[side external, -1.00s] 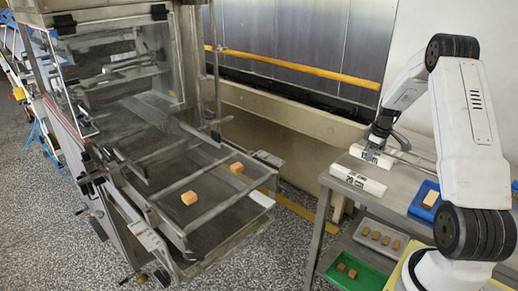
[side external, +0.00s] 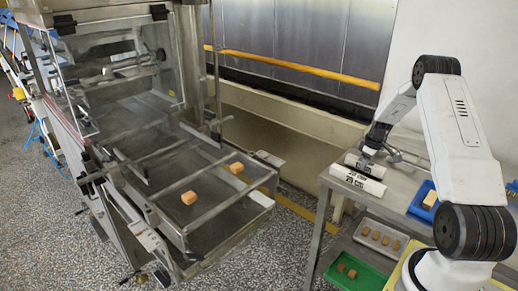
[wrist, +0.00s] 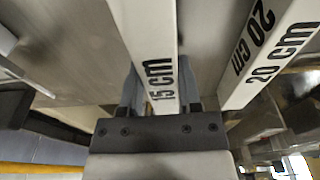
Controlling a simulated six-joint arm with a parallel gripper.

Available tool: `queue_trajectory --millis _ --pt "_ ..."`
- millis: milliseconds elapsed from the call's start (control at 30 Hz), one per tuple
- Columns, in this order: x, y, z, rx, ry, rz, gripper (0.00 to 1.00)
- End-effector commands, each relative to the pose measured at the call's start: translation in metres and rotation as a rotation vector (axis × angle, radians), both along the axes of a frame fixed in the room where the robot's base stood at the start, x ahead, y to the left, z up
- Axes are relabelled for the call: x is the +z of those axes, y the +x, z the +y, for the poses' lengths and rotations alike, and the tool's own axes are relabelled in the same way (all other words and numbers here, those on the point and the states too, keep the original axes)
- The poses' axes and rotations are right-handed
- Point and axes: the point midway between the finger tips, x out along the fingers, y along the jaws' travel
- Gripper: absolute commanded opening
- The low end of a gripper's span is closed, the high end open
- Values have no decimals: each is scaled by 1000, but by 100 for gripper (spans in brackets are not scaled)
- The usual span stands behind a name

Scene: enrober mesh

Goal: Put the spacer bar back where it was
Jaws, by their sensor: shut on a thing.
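My gripper (wrist: 160,92) is shut on a white spacer bar (wrist: 146,30) marked 15 cm, with one finger on each side of it. In the side view my gripper (side external: 368,151) is over the left end of the grey side table, and the held bar (side external: 354,160) is partly hidden by it. I cannot tell whether the bar touches the table. A second white bar (wrist: 268,45), marked 20 cm, is to the right in the wrist view, apart from the held one. In the side view the 20 cm bar (side external: 357,181) lies in front, near the table's edge.
The side table (side external: 400,200) carries a blue tray (side external: 421,196) at right. Below are a grey tray (side external: 362,241) with several brown pieces and a green tray (side external: 340,281). The mesh conveyor (side external: 215,205) at left holds two brown blocks (side external: 189,197) (side external: 236,168).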

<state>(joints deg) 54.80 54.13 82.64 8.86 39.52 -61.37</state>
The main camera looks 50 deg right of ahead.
Motion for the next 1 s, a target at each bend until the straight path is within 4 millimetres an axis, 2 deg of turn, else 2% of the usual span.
queue_trajectory --millis 467,500,567,600,1000 --pt "-6 0 0 0 -1 -1 0" --pt "-6 0 0 0 0 -1 47" --pt "-6 0 0 0 -1 -1 66" --pt "-6 0 0 0 -1 -1 78" --pt "-4 0 0 -1 -1 -1 79"
